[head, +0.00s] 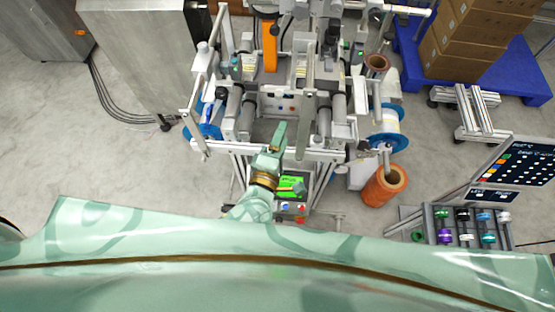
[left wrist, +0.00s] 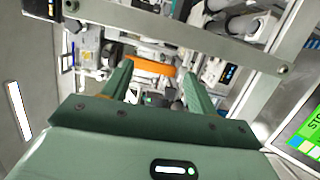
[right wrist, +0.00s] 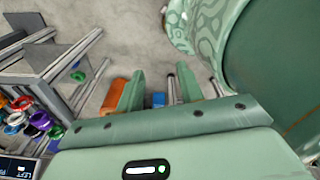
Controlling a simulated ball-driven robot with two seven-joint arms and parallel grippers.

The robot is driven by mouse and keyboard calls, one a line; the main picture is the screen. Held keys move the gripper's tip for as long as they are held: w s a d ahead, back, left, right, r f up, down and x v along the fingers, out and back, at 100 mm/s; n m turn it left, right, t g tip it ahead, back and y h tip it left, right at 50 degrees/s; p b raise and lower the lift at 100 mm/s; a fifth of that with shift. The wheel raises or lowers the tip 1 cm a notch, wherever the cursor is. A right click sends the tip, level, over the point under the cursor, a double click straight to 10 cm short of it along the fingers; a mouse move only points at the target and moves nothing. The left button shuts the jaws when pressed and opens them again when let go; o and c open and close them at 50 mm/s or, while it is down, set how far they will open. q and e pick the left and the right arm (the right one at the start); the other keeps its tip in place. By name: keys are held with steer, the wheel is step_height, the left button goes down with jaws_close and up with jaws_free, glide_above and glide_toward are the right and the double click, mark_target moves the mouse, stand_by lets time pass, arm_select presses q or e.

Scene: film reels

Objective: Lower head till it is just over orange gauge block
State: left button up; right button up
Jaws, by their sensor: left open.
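The orange gauge block (head: 270,48) stands out as an upright bar in the upper middle of the grey machine (head: 290,103). In the left wrist view an orange bar (left wrist: 150,69) lies beyond the fingers. I cannot pick out the head for certain; grey parts (head: 291,6) sit around the block's top at the picture edge. The gap between head and block cannot be judged. My left gripper (head: 279,134) is open and empty at the machine's near side, apart from the block. My right gripper (right wrist: 160,75) is open and empty, outside the head view.
A screen with green (head: 291,186) sits just right of my left wrist. Blue-flanged reels (head: 389,141) flank the machine. An orange roll (head: 384,187) stands right. A rack of coloured spools (head: 465,226) and a tilted panel (head: 516,163) are lower right. Boxes (head: 475,40) sit on a blue pallet.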

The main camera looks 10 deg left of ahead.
arm_select(q)
step_height(320, 180, down, 8)
steer(key=s+a+m+g+b, duration=0.1)
steer(key=m, duration=0.3)
steer(key=shift+s+g+h, duration=0.4)
steer(key=shift+r, duration=0.1)
